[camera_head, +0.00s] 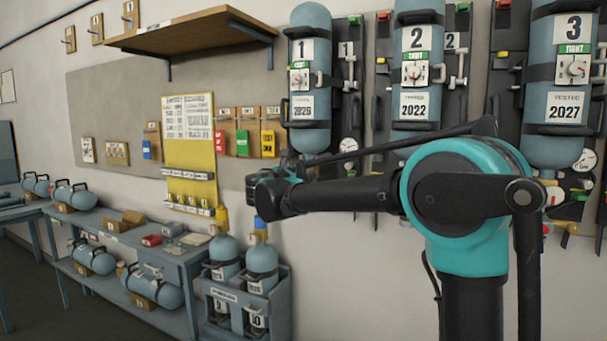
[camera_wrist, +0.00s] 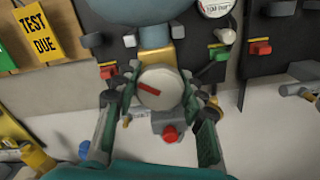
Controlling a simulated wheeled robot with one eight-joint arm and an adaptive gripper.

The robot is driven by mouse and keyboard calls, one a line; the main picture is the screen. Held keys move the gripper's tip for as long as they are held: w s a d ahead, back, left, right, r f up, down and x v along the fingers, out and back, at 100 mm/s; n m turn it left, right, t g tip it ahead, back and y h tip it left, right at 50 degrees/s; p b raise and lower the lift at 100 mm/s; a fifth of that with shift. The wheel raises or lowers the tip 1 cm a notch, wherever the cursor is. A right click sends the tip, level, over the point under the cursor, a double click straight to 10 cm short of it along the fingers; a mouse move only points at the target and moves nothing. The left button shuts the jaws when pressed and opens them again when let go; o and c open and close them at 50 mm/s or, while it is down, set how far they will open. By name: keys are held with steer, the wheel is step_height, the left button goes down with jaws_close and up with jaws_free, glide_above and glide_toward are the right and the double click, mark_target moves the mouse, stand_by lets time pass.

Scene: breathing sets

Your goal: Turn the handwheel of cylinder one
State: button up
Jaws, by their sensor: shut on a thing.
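Cylinder one (camera_head: 310,133) is a blue-grey bottle strapped to the wall board, with a "1" label and a green "TIGHT" tag. Its rounded lower end also shows at the top of the wrist view (camera_wrist: 145,14), with a brass neck (camera_wrist: 155,60) below. Under the neck is the handwheel (camera_wrist: 161,86), a round pale knob with a red mark. My gripper (camera_wrist: 158,98) has one finger on each side of the handwheel and is shut on it. In the head view my arm hides the handwheel and most of the gripper.
Cylinder two (camera_head: 412,115) and cylinder three (camera_head: 552,140) hang to the right. A red knob (camera_wrist: 170,134) sits just below the handwheel, between my fingers. Tags, including a yellow "TEST DUE" tag (camera_wrist: 37,33), hang at left. A rack (camera_head: 275,312) with two small bottles stands below.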

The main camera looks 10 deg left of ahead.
steer(key=n, duration=0.5)
steer(key=shift+f+n, duration=0.1)
steer(key=shift+n, duration=0.2)
steer(key=n, duration=1)
steer(key=shift+n, duration=2.5)
steer(key=o, duration=1.2)
steer(key=shift+c, duration=0.2)
